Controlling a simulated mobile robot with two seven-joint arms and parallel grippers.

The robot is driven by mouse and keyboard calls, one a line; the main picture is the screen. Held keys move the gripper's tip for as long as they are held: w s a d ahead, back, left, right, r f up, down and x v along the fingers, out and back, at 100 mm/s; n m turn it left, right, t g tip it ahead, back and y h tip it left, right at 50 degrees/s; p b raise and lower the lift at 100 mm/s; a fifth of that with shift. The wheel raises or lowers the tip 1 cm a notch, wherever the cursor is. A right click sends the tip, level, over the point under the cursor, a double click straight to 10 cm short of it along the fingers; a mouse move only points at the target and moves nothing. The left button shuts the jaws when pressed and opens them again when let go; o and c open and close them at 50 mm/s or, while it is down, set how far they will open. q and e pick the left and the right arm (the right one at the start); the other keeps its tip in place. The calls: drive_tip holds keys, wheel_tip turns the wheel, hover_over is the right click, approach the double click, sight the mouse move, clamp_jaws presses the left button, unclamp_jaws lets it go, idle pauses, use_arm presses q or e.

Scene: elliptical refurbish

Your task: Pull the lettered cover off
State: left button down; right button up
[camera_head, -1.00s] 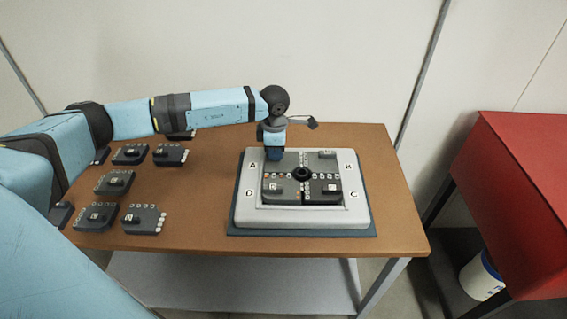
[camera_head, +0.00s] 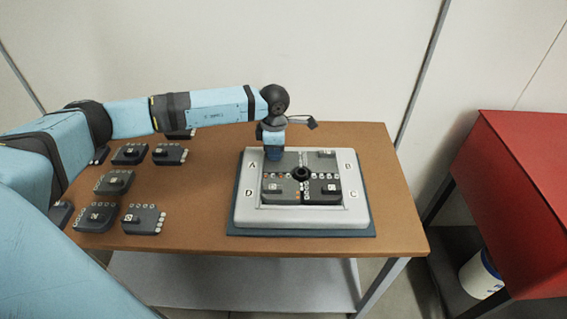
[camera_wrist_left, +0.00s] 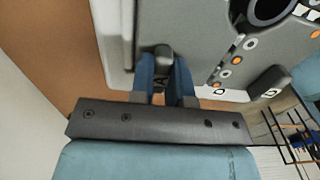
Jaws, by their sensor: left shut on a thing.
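The lettered cover (camera_head: 299,216) is a light grey frame with the letters A, B, C and D at its corners. It lies on a dark base on the table, around several dark grey modules and a black central knob (camera_head: 302,173). My right gripper does not show.
Several loose dark modules (camera_head: 114,182) lie on the left of the wooden table (camera_head: 190,232). A red cabinet (camera_head: 520,170) stands at the right, with a white bucket (camera_head: 481,276) below it. The table right of the cover is clear.

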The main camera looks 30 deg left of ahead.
use_arm(q)
wheel_tip(320, 180, up, 3)
drive_tip(key=shift+s+a+f+p, duration=0.1)
drive_tip(key=shift+p, duration=0.5)
drive_tip(key=shift+r+p, duration=0.35)
drive_tip(key=shift+r, duration=0.3)
drive_tip(key=shift+r+p, duration=0.35)
drive_tip(key=shift+r, duration=0.35)
drive_tip(key=shift+r+p, duration=0.9)
drive_tip(key=shift+r, duration=0.75)
wheel_tip(320, 180, up, 3)
drive_tip(key=shift+r+p, duration=0.2)
drive_tip(key=shift+p, duration=0.65)
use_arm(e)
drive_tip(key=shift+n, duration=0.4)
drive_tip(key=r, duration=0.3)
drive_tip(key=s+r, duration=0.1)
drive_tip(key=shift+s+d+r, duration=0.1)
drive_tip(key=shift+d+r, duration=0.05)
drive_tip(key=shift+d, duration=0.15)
